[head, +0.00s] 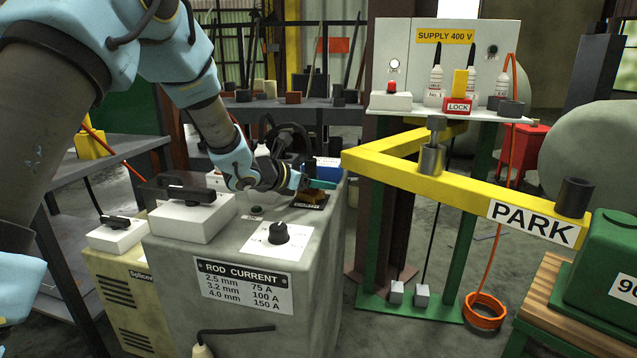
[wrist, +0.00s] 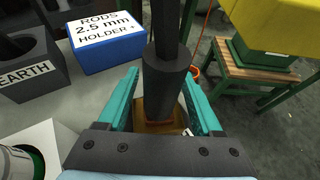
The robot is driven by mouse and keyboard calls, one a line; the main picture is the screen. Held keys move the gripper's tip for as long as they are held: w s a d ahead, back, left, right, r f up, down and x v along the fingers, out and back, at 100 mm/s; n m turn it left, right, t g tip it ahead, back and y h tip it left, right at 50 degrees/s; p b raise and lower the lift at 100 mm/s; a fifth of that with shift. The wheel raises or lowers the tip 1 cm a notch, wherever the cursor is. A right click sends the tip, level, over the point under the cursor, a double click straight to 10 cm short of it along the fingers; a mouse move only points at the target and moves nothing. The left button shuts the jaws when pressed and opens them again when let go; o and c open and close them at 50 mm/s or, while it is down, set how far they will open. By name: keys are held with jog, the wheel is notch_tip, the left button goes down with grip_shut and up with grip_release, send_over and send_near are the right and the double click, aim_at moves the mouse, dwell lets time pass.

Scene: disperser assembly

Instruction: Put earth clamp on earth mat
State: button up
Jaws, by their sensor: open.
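My gripper (head: 306,184) is over the back right of the grey machine top in the head view. In the wrist view its teal fingers (wrist: 163,103) are open, one on each side of a dark cylindrical piece (wrist: 166,85), which looks like the earth clamp. A narrower dark shaft runs up from it. Its lower end is over a brown pad (wrist: 147,108); contact is hidden. In the head view a small dark plate (head: 310,203) with a light label, perhaps the earth mat, lies under my gripper with a brown piece on it. Whether the fingers touch the clamp is unclear.
A black EARTH holder (wrist: 28,65) with a round opening and a blue rod box (wrist: 95,42) stand left of my gripper in the wrist view. A dark knob (head: 278,234) rises near the machine's front. A yellow PARK beam (head: 465,190) stands to the right.

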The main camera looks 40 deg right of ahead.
jog(key=b+v, duration=0.1)
jog(key=v, duration=1.1)
